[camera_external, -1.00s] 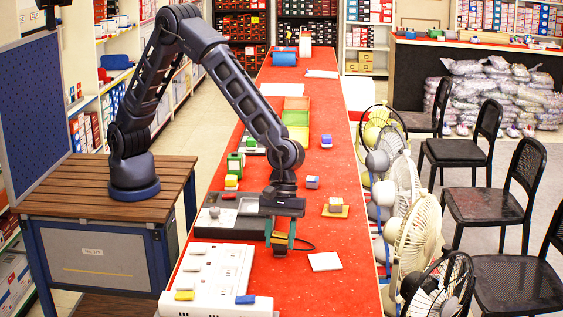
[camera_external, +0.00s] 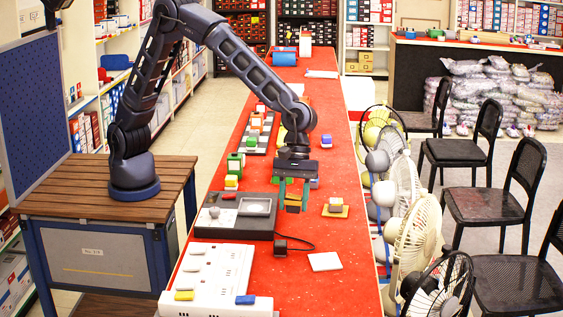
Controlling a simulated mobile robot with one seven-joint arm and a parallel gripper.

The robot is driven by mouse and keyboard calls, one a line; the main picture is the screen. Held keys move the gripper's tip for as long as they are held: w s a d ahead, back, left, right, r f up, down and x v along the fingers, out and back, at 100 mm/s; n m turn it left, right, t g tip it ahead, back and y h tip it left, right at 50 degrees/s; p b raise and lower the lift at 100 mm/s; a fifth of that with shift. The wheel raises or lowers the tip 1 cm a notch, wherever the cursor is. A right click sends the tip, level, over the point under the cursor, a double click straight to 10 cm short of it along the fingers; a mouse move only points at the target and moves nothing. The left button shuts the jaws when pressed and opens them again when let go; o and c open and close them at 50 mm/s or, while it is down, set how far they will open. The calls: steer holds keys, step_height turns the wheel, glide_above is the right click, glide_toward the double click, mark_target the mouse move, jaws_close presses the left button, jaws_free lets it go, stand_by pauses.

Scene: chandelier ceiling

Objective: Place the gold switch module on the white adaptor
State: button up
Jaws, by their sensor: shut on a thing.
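My gripper (camera_external: 293,203) is above the red table, its two green fingers shut on a small gold block, the gold switch module (camera_external: 293,199). The fingers partly hide it. A thin white square (camera_external: 325,261) lies flat on the table in front of my gripper and to its right; it looks like the white adaptor. My gripper is apart from it.
A small black cube (camera_external: 280,246) with a cable is on the red table (camera_external: 335,225) below my gripper. A dark device (camera_external: 228,222) and a white panel (camera_external: 215,277) are to the left. A yellowish plate (camera_external: 335,212) carrying a block is to the right.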

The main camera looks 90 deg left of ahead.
steer(key=w+a+r, duration=0.1)
steer(key=w+a, duration=0.2)
steer(key=a, duration=0.9)
steer(key=w+a+r, duration=0.1)
steer(key=w+a, duration=0.2)
steer(key=a, duration=1)
steer(key=s+a+r+n, duration=0.1)
steer(key=s+a, duration=0.3)
steer(key=a, duration=1.1)
steer(key=s+a+r, duration=0.1)
steer(key=s+a, duration=0.2)
steer(key=a, duration=1.1)
steer(key=s+a, duration=2.3)
steer(key=s, duration=0.1)
steer(key=shift+n+t, duration=0.3)
steer(key=f, duration=1.9)
steer(key=shift+w+d, duration=0.15)
steer(key=shift+w, duration=0.05)
